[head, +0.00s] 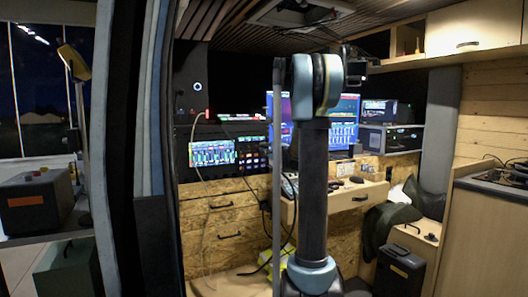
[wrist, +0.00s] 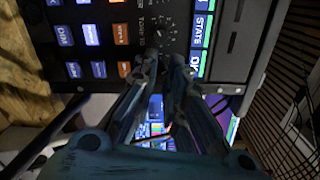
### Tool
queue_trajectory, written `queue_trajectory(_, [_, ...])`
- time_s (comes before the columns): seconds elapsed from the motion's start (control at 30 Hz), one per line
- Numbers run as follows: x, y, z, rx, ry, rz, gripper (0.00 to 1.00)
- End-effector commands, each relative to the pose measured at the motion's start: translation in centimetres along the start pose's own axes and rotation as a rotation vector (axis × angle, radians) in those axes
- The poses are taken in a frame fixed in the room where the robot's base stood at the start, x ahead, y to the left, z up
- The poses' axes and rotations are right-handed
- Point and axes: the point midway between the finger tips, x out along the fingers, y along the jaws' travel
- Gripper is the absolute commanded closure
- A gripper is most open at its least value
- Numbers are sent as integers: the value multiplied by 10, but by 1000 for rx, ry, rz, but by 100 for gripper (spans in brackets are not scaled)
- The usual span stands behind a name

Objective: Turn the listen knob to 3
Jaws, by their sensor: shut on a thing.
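In the wrist view my gripper (wrist: 166,60) reaches a dark control panel (wrist: 230,55), which appears turned sideways. Its two dark fingers are close together at the panel face and shut on a small dark knob (wrist: 158,34). The fingertips cover much of the knob, so its pointer and setting cannot be read. Small white markings and a vertical-running label sit beside it, too small to read fully. In the head view my arm stands in the middle, and I cannot make out the fingers or the knob there.
In the wrist view, blue and orange buttons (wrist: 92,35) lie left of the fingers, and green-edged STATE and OK displays (wrist: 201,30) lie close on the right. In the head view, monitors (head: 343,125) stand behind my arm over a wooden desk (head: 345,196). A black bin (head: 398,270) stands right.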

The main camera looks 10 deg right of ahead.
Motion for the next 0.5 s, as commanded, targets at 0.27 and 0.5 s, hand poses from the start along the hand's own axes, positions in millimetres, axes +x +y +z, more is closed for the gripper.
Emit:
queue_trajectory(0.27, [-1, 1, -1, -2, 3, 0, 79])
queue_trajectory(0.5, [-9, 0, -1, -2, 2, 0, 79])
